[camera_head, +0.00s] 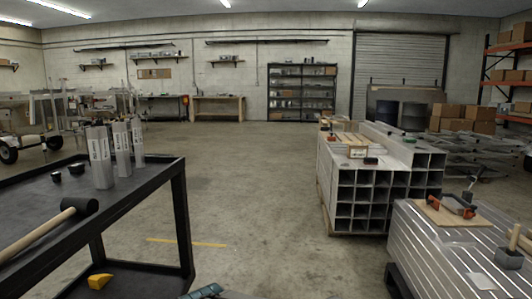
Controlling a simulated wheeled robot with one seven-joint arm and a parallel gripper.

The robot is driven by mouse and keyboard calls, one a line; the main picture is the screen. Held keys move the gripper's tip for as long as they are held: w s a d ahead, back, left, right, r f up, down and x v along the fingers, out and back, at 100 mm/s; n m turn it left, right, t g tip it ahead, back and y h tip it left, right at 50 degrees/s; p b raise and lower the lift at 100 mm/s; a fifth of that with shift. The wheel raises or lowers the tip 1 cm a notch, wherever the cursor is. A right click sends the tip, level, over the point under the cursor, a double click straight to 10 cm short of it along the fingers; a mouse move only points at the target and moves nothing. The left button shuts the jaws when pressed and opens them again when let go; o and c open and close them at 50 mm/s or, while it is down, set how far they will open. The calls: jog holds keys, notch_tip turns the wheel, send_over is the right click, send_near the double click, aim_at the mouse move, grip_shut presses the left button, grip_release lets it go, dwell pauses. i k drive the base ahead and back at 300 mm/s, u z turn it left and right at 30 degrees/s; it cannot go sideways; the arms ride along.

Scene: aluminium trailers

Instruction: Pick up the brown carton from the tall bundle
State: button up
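The tall bundle (340,205) is a stack of square aluminium tubes with open ends facing me, standing on the floor right of centre. Flat tan pieces and other small brown items lie further back on the same top, too small to make out. My gripper is not clearly in view, and nothing shows near the bundle.
A black cart (178,200) at left carries silver blocks (101,158) and a mallet (45,228). A lower bundle (440,250) with a clamp (452,205) stands at front right. Larger cartons (455,117) are stacked at back right. The concrete floor between cart and bundles is open.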

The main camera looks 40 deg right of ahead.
aim_at(355, 151)
jog(key=u, duration=0.3)
jog(key=k, duration=0.75)
jog(key=u, duration=0.2)
jog(key=i, duration=1.4)
jog(key=z, duration=1.25)
jog(key=i, duration=0.75)
jog(key=z, duration=1.2)
jog(key=i, duration=0.2)
jog(key=z, duration=0.2)
